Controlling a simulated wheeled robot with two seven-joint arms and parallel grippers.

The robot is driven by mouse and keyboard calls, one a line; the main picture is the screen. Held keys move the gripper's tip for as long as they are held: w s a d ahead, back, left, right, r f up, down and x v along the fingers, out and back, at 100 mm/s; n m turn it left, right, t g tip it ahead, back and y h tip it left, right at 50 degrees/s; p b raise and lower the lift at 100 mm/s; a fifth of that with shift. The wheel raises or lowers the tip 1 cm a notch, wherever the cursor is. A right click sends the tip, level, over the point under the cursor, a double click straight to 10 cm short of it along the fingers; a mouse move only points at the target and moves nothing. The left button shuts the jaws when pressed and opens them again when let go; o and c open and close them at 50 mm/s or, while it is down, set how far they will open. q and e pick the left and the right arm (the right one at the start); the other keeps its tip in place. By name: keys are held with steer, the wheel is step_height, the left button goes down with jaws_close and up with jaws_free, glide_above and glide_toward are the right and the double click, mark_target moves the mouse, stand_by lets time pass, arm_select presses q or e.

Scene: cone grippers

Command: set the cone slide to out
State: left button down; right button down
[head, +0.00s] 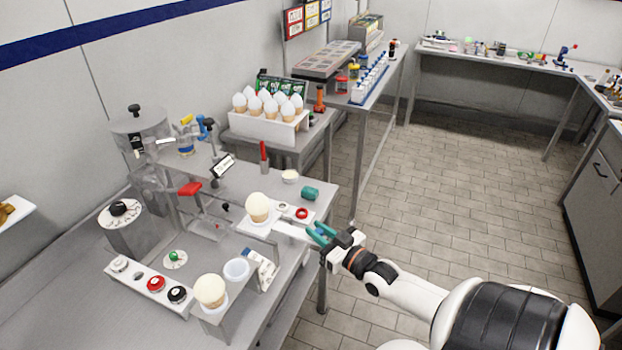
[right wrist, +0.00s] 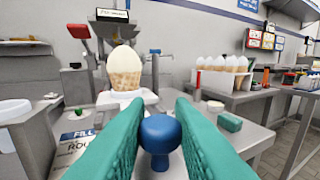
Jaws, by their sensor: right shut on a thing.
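The cone slide (head: 290,231) is a pale bar at the right edge of the steel bench, with a cone topped with a pale scoop (head: 258,207) standing at its far end. In the right wrist view this cone (right wrist: 124,70) is upright, straight ahead of the blue round knob (right wrist: 160,134). My right gripper (head: 321,235) is at the slide's near end, its teal fingers shut on the knob. The fingers hide the knob's sides. My left gripper is not in view.
Floor is open at right.

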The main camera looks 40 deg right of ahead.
steer(key=shift+f, duration=0.1)
steer(key=c, duration=1.7)
jaws_free()
steer(key=o, duration=0.4)
steer(key=shift+s+d, duration=0.1)
steer(key=shift+s, duration=0.15)
steer(key=shift+s, duration=0.25)
steer(key=shift+s+b, duration=1.3)
steer(key=shift+s, duration=4.55)
